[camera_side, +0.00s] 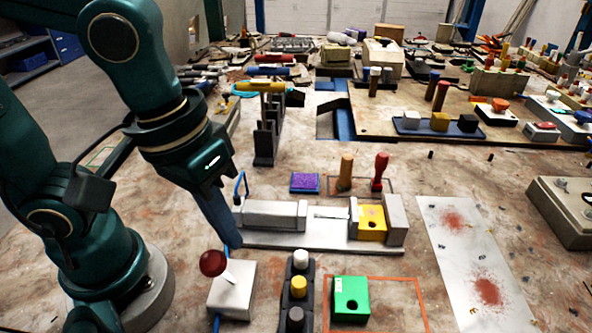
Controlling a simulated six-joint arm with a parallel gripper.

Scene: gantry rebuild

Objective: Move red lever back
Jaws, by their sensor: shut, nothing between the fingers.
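The red lever is a dark red ball (213,263) on a short white stick, standing on a light grey box (232,290) at the front of the table. The stick leans to the left, with the ball over the box's left back side. My gripper (230,240) points down just behind and above the lever box, near the left end of a grey rail fixture. It is shut with nothing in it. A small gap seems to lie between the fingertips and the ball; I cannot tell the exact depth.
A grey rail fixture with a yellow block (371,222) lies behind the box. A dark strip with several knobs (298,287) and a green block (350,298) stand to the right. A blue cable runs by the lever box. Bare table shows at the front right.

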